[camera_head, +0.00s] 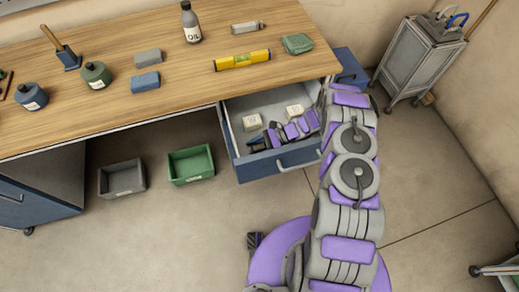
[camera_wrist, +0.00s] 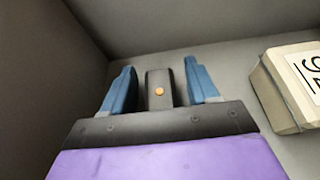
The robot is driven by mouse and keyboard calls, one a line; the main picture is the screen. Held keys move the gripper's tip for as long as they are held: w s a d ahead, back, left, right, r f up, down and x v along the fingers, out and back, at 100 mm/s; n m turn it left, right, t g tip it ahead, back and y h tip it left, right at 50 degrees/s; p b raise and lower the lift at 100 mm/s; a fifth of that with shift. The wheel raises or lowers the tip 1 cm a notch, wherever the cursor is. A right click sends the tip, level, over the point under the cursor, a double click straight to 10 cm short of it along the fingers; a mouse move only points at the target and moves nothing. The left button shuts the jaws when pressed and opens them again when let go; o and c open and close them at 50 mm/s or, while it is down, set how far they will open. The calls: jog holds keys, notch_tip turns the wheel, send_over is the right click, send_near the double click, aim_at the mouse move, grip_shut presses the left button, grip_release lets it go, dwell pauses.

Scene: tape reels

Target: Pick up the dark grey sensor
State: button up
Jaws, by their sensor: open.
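The dark grey sensor (camera_wrist: 159,78), a small block with an orange dot, shows in the wrist view on the drawer floor. My gripper (camera_wrist: 160,66) is open, with one blue finger on each side of the sensor and a visible gap on both sides. The sensor's near end is hidden behind the dark gripper body. In the head view my gripper (camera_head: 264,141) reaches down into the open drawer (camera_head: 237,152) near its front left. The sensor cannot be made out clearly there.
A cream labelled box (camera_wrist: 292,88) lies right of my gripper in the wrist view. The head view shows two cream boxes (camera_head: 252,122) (camera_head: 295,111) in the drawer. Drawer walls stand close by. The wooden worktop (camera_head: 200,85) overhangs the drawer's back.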

jog(key=shift+a, duration=0.1)
jog(key=c, duration=1)
jog(key=shift+c, duration=0.2)
jog(key=shift+r, duration=0.1)
